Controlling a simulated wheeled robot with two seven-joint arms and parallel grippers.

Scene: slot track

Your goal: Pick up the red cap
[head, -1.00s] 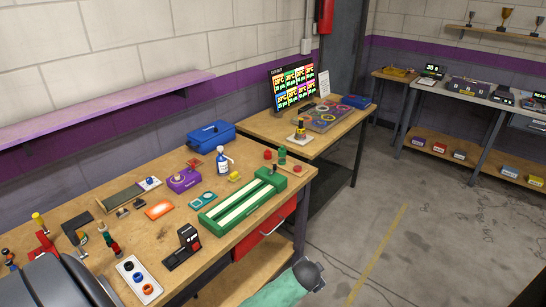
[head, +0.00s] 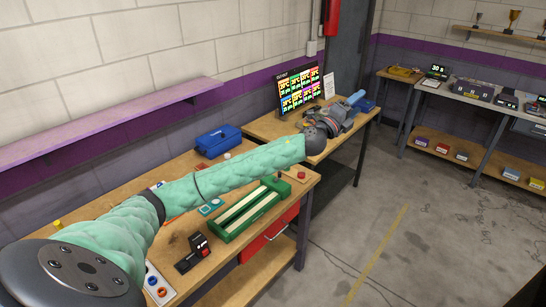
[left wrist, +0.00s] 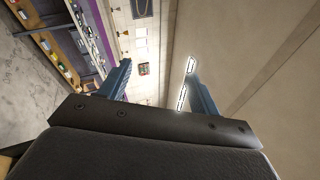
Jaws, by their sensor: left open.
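A small round red piece (head: 301,175), which looks like the red cap, sits on the near workbench (head: 312,184) by its right end. My left arm reaches across this bench. Its gripper (head: 357,97) is up over the far table, beyond the red piece and apart from it. In the left wrist view the two blue fingers (left wrist: 162,82) stand wide apart with nothing between them. That view looks at walls and a distant shelf and shows no cap. My arm hides much of the bench top. My right gripper is out of view.
A green slot track (head: 250,208) lies along the bench front. A blue box (head: 218,141) stands at the back. A black device (head: 193,252) and a white panel with coloured rings (head: 157,285) are near the front edge. A screen (head: 298,88) stands on the far table.

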